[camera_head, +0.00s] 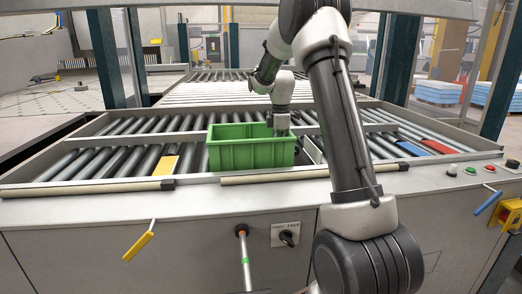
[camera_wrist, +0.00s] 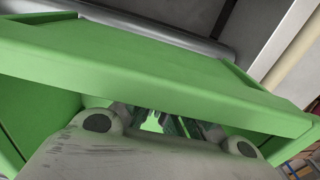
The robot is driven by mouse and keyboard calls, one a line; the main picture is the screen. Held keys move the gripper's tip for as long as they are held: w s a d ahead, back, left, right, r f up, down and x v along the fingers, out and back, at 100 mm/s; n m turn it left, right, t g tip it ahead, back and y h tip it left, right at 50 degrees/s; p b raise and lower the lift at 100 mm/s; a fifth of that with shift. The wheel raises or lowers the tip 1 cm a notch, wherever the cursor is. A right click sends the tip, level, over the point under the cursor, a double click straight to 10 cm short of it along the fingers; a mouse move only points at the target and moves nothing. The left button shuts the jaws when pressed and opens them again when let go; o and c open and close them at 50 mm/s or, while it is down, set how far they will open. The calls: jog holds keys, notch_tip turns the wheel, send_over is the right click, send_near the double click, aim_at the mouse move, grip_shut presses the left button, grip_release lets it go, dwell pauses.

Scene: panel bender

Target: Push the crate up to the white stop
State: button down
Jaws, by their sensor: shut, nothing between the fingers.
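The green crate (camera_head: 250,155) stands upright and open-topped on the roller bed, near the front rail and left of my arm. My gripper (camera_head: 281,132) points down at the crate's right rear part, its tips low at the rim. In the wrist view the crate's green wall (camera_wrist: 150,75) spans the picture close to my gripper (camera_wrist: 155,123). The fingers are shut and empty, partly hidden by the gripper body. I cannot tell whether they touch the crate. I cannot make out the white stop; part of the bed is hidden behind my arm.
Rollers lie free left of the crate, with a yellow strip (camera_head: 164,165) among them. A blue strip (camera_head: 411,148) and a red strip (camera_head: 437,146) lie to the right. The front rail (camera_head: 275,174) runs close before the crate. Dark posts (camera_head: 105,58) stand behind.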

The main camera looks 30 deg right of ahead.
jog(key=s+d, duration=0.1)
jog(key=d, duration=0.4)
jog(key=s+d, duration=0.1)
jog(key=d, duration=0.2)
jog(key=shift+s+d, duration=0.2)
jog(key=shift+s, duration=0.15)
